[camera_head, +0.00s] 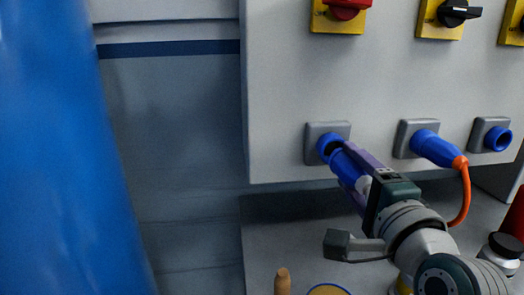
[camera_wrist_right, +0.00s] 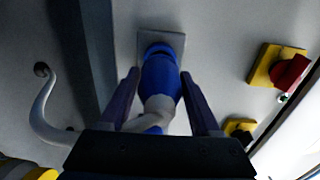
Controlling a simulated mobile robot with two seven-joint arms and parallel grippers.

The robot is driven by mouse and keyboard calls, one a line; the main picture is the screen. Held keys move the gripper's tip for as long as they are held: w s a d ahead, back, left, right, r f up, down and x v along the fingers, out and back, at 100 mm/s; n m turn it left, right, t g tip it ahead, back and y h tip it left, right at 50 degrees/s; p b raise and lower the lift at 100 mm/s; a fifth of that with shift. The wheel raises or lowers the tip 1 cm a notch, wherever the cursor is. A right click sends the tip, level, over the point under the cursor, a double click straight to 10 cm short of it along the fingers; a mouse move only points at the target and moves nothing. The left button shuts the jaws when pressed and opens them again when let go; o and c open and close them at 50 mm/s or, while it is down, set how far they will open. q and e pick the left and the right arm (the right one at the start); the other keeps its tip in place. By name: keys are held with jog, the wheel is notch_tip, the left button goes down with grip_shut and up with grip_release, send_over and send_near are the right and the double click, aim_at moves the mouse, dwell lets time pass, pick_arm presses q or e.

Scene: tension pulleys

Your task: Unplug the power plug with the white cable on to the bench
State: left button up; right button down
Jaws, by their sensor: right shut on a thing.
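The blue power plug (camera_head: 352,171) has a white cable end at its back. It is at the leftmost grey socket (camera_head: 313,146) on the white panel. My right gripper (camera_head: 345,160) is shut on the plug, with a purple finger on each side. In the right wrist view the plug (camera_wrist_right: 161,82) lies between the fingertips, its white rear part (camera_wrist_right: 157,107) toward the gripper. Its front end meets or nearly meets the socket (camera_wrist_right: 174,41); I cannot tell how deep it sits. My left gripper is not in view.
A second blue plug with an orange cable (camera_head: 463,190) sits in the middle socket (camera_head: 403,139). The right socket (camera_head: 478,135) is empty. Switches, one red (camera_head: 345,8) and one black (camera_head: 459,14), are above. Below lies the grey bench (camera_head: 265,235). A big blue shape (camera_head: 60,150) fills the left.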

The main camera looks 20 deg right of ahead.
jog(key=shift+p+v, duration=0.5)
jog(key=shift+v, duration=0.75)
